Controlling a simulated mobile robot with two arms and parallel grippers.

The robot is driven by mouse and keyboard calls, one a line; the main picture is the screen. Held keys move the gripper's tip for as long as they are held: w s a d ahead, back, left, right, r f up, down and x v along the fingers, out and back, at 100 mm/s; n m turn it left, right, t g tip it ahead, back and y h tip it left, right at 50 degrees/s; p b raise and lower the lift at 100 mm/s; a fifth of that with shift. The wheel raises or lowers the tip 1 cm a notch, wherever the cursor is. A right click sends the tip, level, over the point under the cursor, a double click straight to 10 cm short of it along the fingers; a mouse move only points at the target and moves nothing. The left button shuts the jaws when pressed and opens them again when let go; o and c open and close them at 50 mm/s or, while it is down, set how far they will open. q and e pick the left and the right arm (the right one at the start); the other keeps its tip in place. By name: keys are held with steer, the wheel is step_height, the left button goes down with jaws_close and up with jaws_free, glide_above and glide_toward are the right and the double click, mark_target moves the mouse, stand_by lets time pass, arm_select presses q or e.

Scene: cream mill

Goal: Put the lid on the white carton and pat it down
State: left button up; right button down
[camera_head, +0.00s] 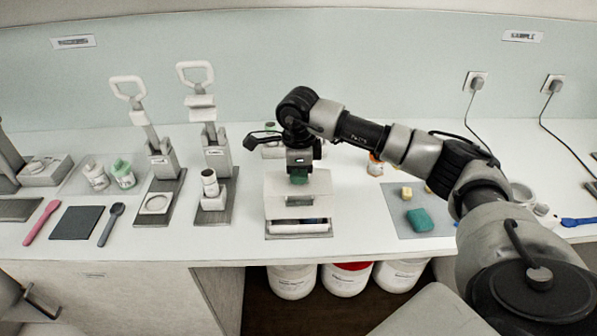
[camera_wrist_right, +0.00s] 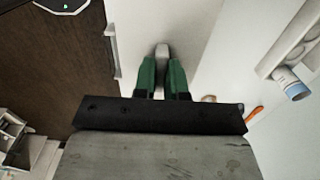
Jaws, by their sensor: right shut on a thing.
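The white carton (camera_head: 300,229) stands near the front edge of the bench in the middle of the head view. A dark gap with a bit of blue shows above its front wall. A pale boxy cover (camera_head: 279,207), which looks like the lid, is over it. I cannot tell whether the two touch all round. My right gripper (camera_head: 299,178) points down at the top of this cover. In the right wrist view its green fingers (camera_wrist_right: 162,80) are shut on a small pale grip piece (camera_wrist_right: 162,52). My left gripper is not in view.
Lever presses (camera_head: 209,130) and a small white jar (camera_head: 210,183) stand left of the carton. A grey mat (camera_head: 405,196) with a green block (camera_head: 420,220) lies to the right. White tubs (camera_head: 346,281) stand below the bench. Bare bench lies between carton and mat.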

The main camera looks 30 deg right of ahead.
mark_target(298, 186)
steer(key=shift+f+b, duration=0.95)
steer(key=shift+f, duration=0.35)
steer(key=shift+f+b, duration=0.85)
steer(key=shift+b, duration=0.1)
stand_by(0.8)
jaws_free()
stand_by(0.8)
steer(key=shift+r, duration=0.15)
steer(key=shift+r+p, duration=2.15)
steer(key=shift+r, duration=1.25)
